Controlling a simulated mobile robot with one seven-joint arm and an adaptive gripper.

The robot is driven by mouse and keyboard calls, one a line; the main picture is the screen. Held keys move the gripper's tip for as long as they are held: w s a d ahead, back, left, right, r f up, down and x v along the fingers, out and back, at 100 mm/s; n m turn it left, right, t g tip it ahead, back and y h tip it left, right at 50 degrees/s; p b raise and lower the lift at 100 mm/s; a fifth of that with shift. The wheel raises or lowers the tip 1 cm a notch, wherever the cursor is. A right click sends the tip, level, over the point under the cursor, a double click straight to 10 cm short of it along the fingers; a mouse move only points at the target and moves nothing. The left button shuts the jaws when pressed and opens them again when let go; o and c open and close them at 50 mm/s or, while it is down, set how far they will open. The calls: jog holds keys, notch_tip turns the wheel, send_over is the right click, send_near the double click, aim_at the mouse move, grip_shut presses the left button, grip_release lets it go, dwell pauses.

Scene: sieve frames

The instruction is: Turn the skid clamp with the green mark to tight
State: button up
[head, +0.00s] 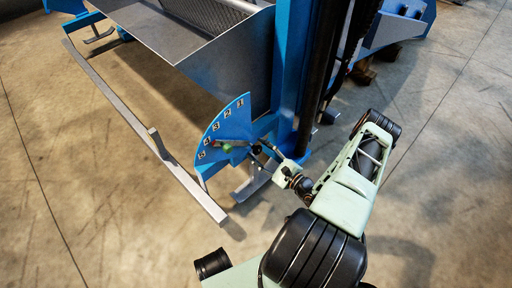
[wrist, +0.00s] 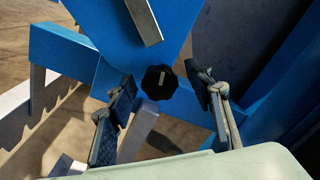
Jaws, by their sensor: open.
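A black lobed knob (wrist: 159,82) with a pale line on its face sits on the blue steelwork in the wrist view. It also shows as a small dark spot in the head view (head: 257,149), beside the blue numbered quadrant plate (head: 222,128). A small green spot (head: 227,148) shows on the plate, with a red spot left of it; no green shows in the wrist view. My gripper (wrist: 162,80) is open, its fingers on either side of the knob with visible gaps. I cannot tell its depth relative to the knob.
A grey bar (wrist: 143,20) lies across the blue plate above the knob. A blue upright (head: 288,90) and a grey hopper (head: 200,45) stand behind. A long grey rail (head: 110,95) runs along the left. Concrete floor is clear at the lower left.

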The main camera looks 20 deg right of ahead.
jog(key=shift+c, duration=0.6)
jog(key=c, duration=1)
jog(key=shift+c, duration=0.2)
jog(key=shift+m, duration=0.3)
jog(key=m, duration=0.9)
jog(key=shift+w+m, duration=0.1)
jog(key=shift+m, duration=0.3)
jog(key=m, duration=0.5)
jog(key=shift+m, duration=2.5)
